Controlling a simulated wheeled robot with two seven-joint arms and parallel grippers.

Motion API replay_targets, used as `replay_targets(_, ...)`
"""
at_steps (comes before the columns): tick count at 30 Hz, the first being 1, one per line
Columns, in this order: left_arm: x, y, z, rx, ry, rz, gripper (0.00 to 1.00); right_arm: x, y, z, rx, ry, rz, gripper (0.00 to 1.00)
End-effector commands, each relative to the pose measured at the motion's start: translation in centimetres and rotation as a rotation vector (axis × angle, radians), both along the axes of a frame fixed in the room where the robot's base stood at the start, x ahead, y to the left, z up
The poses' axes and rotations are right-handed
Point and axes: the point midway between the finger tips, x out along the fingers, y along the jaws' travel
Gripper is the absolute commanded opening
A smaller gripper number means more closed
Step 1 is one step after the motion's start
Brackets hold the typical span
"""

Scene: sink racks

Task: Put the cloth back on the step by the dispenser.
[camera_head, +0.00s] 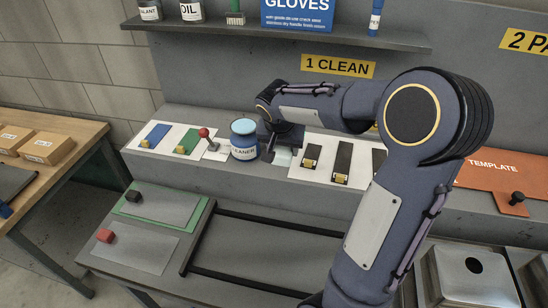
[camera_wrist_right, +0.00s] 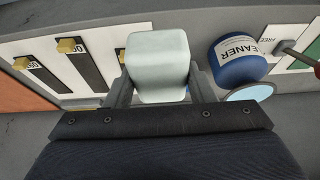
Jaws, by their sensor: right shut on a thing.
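The cloth is a pale, folded block (camera_wrist_right: 157,60) between the two fingers of my right gripper (camera_wrist_right: 160,86) in the right wrist view. In the head view a pale part of the cloth (camera_head: 283,157) shows below my right gripper (camera_head: 281,146), which is shut on it. The blue cleaner dispenser (camera_head: 243,142) stands upright on the grey step (camera_head: 215,170), just left of the gripper. It also shows in the right wrist view (camera_wrist_right: 238,55), right of the cloth. Whether the cloth touches the step is hard to tell. My left gripper is out of view.
A red-knobbed lever (camera_head: 204,134) and blue and green slots lie left of the dispenser. Black slots with yellow sliders (camera_head: 311,158) lie right of the cloth. A shelf (camera_head: 290,36) hangs above. An orange template (camera_head: 490,175) is at the right.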

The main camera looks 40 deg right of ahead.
Motion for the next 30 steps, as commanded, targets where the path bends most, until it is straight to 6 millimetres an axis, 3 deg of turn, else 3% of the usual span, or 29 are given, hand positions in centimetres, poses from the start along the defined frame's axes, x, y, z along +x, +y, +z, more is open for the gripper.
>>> replay_targets(3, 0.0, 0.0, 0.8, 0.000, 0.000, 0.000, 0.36, 2.8, -1.1, -1.3, 0.001, 0.005, -0.002, 0.31)
replay_targets(6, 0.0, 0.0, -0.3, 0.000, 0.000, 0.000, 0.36, 4.3, -1.6, -3.8, 0.001, 0.003, -0.001, 0.31)
replay_targets(10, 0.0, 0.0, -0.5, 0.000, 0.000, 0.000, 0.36, 5.7, -2.1, -5.5, 0.001, 0.001, 0.001, 0.31)
replay_targets(19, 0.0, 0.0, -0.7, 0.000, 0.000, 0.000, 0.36, 7.2, -2.7, -7.2, 0.000, 0.000, 0.001, 0.31)
replay_targets(25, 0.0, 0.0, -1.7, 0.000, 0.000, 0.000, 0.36, 7.2, -2.7, -10.2, 0.001, 0.000, 0.001, 0.31)
replay_targets(30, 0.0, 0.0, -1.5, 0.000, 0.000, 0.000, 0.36, 7.3, -2.7, -10.2, 0.000, -0.002, 0.001, 0.31)
